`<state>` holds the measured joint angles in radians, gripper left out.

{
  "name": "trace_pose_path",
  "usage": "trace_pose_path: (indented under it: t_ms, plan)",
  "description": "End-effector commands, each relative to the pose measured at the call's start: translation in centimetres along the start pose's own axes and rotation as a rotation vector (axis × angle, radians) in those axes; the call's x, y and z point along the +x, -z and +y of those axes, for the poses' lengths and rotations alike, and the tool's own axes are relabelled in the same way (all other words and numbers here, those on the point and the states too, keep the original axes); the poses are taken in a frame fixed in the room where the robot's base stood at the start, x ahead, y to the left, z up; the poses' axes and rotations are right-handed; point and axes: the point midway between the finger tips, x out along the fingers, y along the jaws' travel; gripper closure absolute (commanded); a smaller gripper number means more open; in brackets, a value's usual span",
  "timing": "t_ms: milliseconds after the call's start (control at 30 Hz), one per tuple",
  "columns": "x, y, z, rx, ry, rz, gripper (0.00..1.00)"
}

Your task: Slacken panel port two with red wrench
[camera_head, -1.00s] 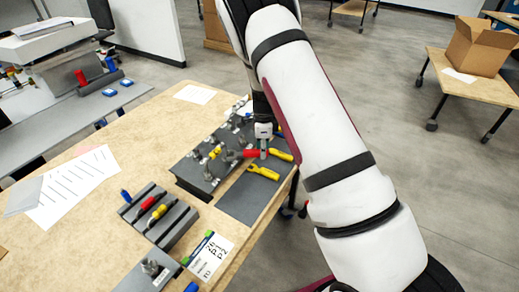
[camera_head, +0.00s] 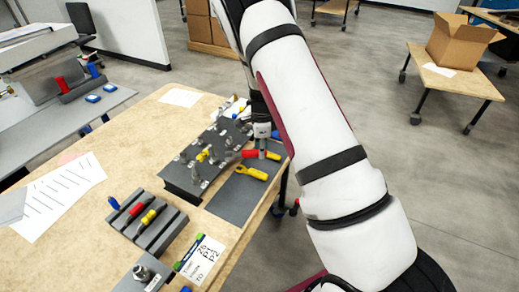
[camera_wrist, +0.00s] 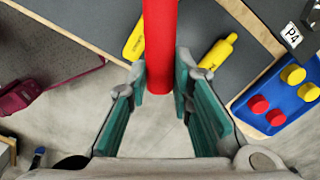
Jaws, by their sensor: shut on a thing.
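The red wrench (camera_wrist: 160,45) shows as a long red handle between my gripper's teal-padded fingers. In the head view its red end (camera_head: 250,154) shows just beside my gripper (camera_head: 263,143). My gripper (camera_wrist: 166,85) is shut on it, above the dark mat (camera_head: 233,200). The dark panel (camera_head: 180,178) carries several metal fittings and a yellow part and lies left of my gripper. Its port labels are too small to read in the head view, so I cannot tell which is port two. The wrench's jaw is out of the wrist view.
Yellow wrenches (camera_head: 252,173) lie on the mat close below my gripper. A grey rack (camera_head: 150,232) with coloured tools stands front left. A label P4 (camera_wrist: 292,35) and a blue tray (camera_wrist: 285,93) of red and yellow caps are right in the wrist view. Floor lies beyond the table's right edge.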

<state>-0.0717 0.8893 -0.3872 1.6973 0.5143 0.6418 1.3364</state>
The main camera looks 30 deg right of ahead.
Motion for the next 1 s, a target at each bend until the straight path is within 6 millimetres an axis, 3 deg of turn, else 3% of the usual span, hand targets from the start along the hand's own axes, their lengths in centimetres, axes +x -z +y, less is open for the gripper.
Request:
trace_pose_path:
  t_ms: [200,433,800,1000]
  plan:
    - [-1.3,1.5,1.0,0.002,0.000,0.000,1.00]
    - [-2.2,1.9,1.2,0.000,0.002,0.000,1.00]
    - [-7.2,1.8,1.1,-0.001,0.004,0.000,1.00]
    - [-8.5,1.8,1.1,0.001,0.001,0.000,1.00]
